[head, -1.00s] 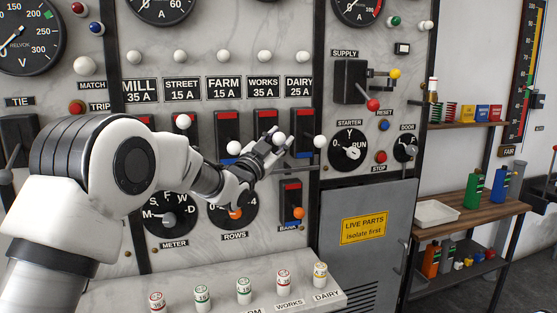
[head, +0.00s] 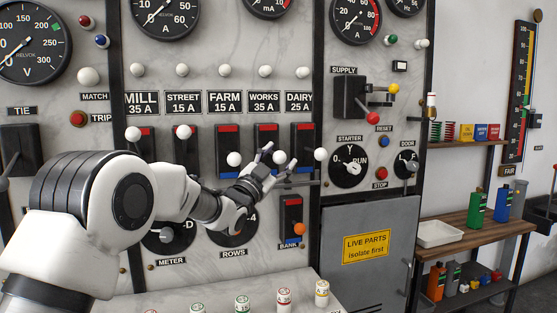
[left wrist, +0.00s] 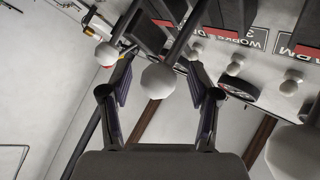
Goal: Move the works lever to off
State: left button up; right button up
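The works lever's white ball knob (head: 280,157) stands out in front of the switch under the WORKS 35 A label (head: 263,102). A red patch shows at the top of the works switch (head: 266,130). My left gripper (head: 279,156) is at this knob, with its two fingers spread to either side of it. In the left wrist view a white knob (left wrist: 158,80) sits between the open fingers (left wrist: 158,75), with a visible gap on both sides. The lower part of the works switch is hidden by the gripper. My right gripper is not in view.
The farm knob (head: 234,159) is close to the left of my gripper, and the dairy knob (head: 320,154) is close to the right. The bank switch (head: 291,218) is below. A sloping marble ledge with fuses (head: 284,297) is at the bottom.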

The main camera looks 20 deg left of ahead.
pick_arm(q)
jog(key=v, duration=1.2)
